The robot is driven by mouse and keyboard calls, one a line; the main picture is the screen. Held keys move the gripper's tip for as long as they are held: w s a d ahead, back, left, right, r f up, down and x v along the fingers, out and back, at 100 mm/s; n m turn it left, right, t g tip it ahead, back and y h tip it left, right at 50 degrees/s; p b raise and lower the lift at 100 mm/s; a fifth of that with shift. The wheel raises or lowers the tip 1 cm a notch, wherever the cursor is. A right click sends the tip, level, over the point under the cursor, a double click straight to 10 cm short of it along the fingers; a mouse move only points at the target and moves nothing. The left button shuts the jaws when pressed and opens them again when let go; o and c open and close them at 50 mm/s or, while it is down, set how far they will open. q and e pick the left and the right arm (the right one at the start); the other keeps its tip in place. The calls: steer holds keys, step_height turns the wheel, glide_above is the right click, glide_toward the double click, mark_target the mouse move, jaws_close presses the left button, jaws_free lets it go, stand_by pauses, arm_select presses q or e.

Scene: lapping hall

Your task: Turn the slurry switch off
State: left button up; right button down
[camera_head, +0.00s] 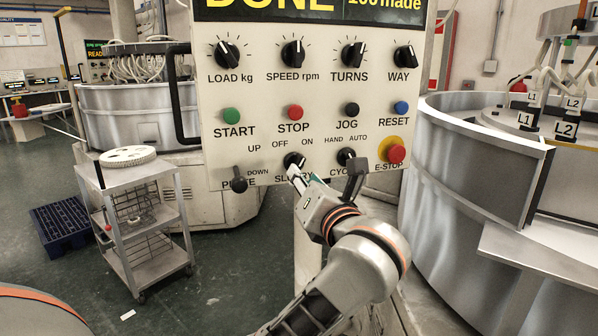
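The slurry switch (292,159) is a small black rotary knob at the lower middle of the white control panel (235,100). OFF is printed at its upper left and ON at its upper right; its pointer is too small to read surely. That gripper's fingers are apart, one light tip just below the slurry switch and one dark finger below the CYCLE knob (346,157). I cannot tell whether a tip touches the switch.
The red E-STOP button (396,153) is close right of the gripper. The PLATE lever (239,181) is to the left. A black handle (180,95) juts from the panel's left side. A wheeled trolley (150,235) stands left, a large metal machine (440,190) right.

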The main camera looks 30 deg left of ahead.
arm_select(q)
steer(key=x, duration=0.5)
steer(key=shift+w+a, duration=0.1)
steer(key=shift+a, duration=0.05)
jaws_close()
